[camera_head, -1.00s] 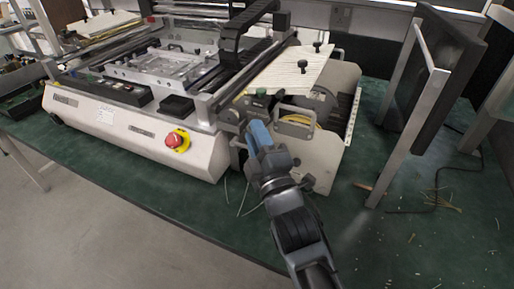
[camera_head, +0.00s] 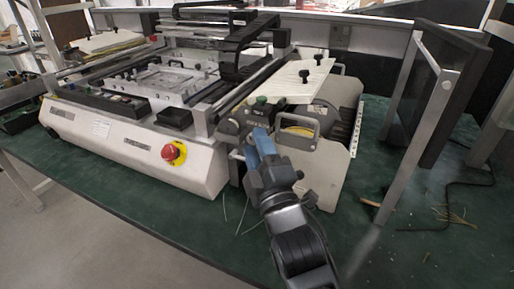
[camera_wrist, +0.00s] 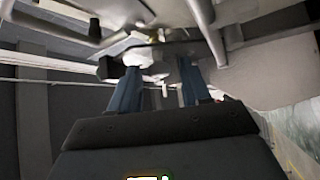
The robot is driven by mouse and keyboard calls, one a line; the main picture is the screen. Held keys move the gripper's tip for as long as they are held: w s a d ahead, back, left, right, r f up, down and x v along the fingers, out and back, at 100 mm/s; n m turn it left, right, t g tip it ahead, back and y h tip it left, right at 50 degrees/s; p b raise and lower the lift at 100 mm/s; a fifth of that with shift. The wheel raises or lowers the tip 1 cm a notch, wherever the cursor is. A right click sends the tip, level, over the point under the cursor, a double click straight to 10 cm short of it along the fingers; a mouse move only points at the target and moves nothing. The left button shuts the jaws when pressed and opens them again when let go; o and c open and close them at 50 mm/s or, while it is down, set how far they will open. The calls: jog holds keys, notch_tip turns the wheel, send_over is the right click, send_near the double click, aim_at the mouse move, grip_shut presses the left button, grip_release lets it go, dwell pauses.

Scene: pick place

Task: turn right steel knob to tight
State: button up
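My gripper (camera_head: 258,146) has blue fingers and reaches up to the right front end of the steel machine, just left of a curved handle (camera_head: 298,130). The wrist view shows the two fingers (camera_wrist: 158,88) spread apart, with a gap between them. Pale metal parts lie beyond their tips, and I see nothing clearly clamped. I cannot make out the right steel knob for certain; the fingers may hide it. A dark green knob (camera_head: 262,101) sits just above the fingertips in the head view. Whether the fingers touch anything is unclear.
A red stop button (camera_head: 173,152) is on the machine's front at left. A dark panel on a metal post (camera_head: 415,135) stands at right. The green bench (camera_head: 330,235) is mostly clear in front.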

jog(key=shift+o, duration=0.3)
jog(key=b+v, duration=0.3)
jog(key=v, duration=0.4)
jog(key=shift+s+d, duration=0.15)
jog(key=shift+s, duration=0.2)
jog(key=shift+s+r+p, duration=0.1)
jog(key=shift+p, duration=0.2)
